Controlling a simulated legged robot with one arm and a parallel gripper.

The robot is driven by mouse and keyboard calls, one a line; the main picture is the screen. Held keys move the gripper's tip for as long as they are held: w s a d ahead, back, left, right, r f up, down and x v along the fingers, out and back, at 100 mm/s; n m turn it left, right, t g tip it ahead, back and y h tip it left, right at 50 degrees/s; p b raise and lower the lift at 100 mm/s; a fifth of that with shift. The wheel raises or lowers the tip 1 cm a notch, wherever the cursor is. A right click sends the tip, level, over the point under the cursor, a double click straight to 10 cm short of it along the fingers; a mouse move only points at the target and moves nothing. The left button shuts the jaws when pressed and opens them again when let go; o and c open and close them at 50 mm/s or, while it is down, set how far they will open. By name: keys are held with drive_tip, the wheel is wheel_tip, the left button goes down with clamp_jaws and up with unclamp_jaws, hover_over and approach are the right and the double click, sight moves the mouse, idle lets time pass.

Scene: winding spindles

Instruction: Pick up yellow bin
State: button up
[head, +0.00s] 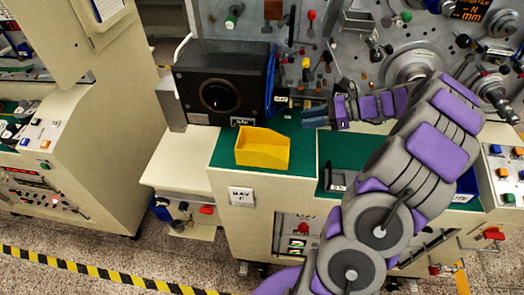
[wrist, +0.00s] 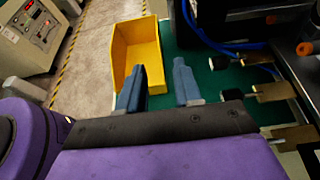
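The yellow bin (head: 263,148) is an open-topped tray sitting on the green top of the machine bench in the head view. It also shows in the wrist view (wrist: 138,48), with its open side up and its near end just beyond the left fingertip. My gripper (head: 316,117) is to the right of the bin in the head view, apart from it and a little higher in the picture.
A black box with a round dial (head: 217,95) stands behind and left of the bin. Knobs and levers crowd the grey panel (head: 330,40) behind my gripper. The green surface (head: 300,150) right of the bin is bare. A blue cable (wrist: 205,35) runs right of the fingers.

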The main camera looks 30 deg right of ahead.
drive_tip(key=b, duration=0.2)
approach(262, 129)
drive_tip(key=x, duration=0.4)
drive_tip(key=shift+s+a+r, duration=0.1)
drive_tip(key=shift+a+r, duration=0.05)
drive_tip(key=shift+a, duration=0.1)
drive_tip(key=shift+w+a, duration=0.25)
drive_tip(key=shift+w+d+f, duration=0.1)
drive_tip(key=shift+w+f, duration=0.05)
drive_tip(key=shift+f, duration=0.2)
drive_tip(key=b+x, duration=0.2)
drive_tip(key=x, duration=0.3)
drive_tip(key=shift+d+f, duration=0.1)
drive_tip(key=shift+f, duration=0.05)
drive_tip(key=shift+a, duration=0.25)
drive_tip(key=shift+d, duration=0.6)
drive_tip(key=c, duration=0.6)
drive_tip(key=shift+a, duration=0.45)
clamp_jaws()
